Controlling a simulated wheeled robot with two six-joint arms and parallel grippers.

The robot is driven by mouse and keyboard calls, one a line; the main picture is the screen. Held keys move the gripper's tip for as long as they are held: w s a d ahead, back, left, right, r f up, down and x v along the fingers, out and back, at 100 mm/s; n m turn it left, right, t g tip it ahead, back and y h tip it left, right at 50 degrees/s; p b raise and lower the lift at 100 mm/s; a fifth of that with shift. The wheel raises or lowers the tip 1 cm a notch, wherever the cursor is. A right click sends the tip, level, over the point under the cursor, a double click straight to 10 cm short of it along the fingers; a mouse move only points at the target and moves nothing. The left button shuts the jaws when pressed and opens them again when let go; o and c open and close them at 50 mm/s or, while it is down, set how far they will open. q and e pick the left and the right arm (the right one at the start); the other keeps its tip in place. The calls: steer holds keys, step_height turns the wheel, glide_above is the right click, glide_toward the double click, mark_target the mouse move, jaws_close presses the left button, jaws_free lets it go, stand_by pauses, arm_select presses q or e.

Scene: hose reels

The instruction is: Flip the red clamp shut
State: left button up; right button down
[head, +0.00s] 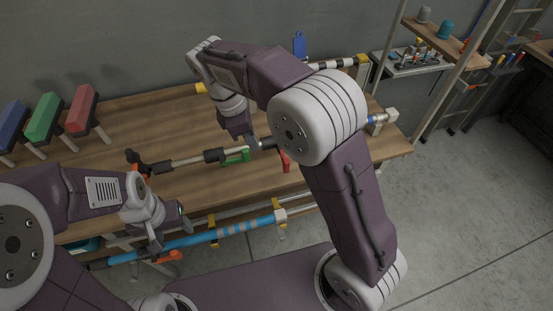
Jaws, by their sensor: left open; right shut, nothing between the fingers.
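My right gripper (253,144) is shut and empty, pointing down by the dark rod, left of the red part. My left gripper (160,244) is open and empty, low in front of the bench, far left of the red part. A green clamp-like part (237,156) lies along the rod, between the grippers.
The wooden bench (180,115) is largely clear. Blue (12,122), green (45,118) and red (80,110) blocks on legs stand at left. A blue upright part (299,45) stands at the back near a striped rod (335,65). A blue hose (215,234) runs below the front edge.

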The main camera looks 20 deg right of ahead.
steer(key=d+f+b, duration=0.1)
steer(key=d+f, duration=0.5)
steer(key=f, duration=0.3)
steer(key=shift+s+d+f, duration=0.15)
steer(key=shift+f, duration=0.1)
